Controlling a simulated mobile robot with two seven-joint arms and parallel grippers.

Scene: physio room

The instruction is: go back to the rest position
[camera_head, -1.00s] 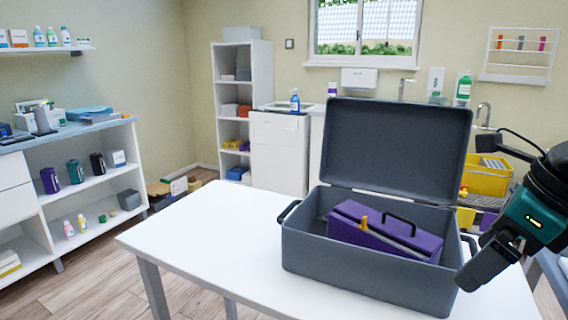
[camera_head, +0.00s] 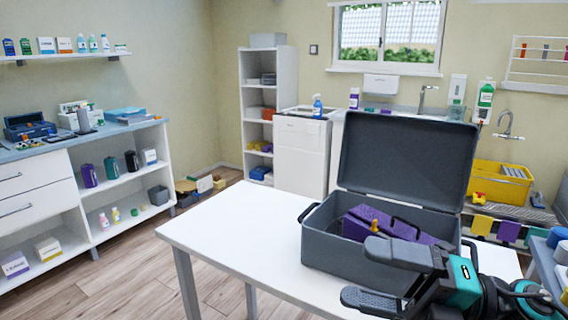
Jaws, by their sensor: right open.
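My right gripper (camera_head: 370,274) is at the lower right, its two dark fingers spread apart and pointing left, with nothing between them. It is in front of the near right part of a grey case (camera_head: 330,252) and hides that part; I cannot tell whether it touches. The case stands on a white table with its lid (camera_head: 408,155) raised. Inside lies a purple box (camera_head: 405,228) with a dark handle. A small orange piece (camera_head: 374,226) shows at the purple box's left. My left gripper is not in view.
The white table (camera_head: 225,225) is bare left of the case. Shelves (camera_head: 110,185) with bottles and boxes stand at the left wall. A yellow bin (camera_head: 497,183) is behind the case at the right. Wooden floor (camera_head: 120,270) is open at the lower left.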

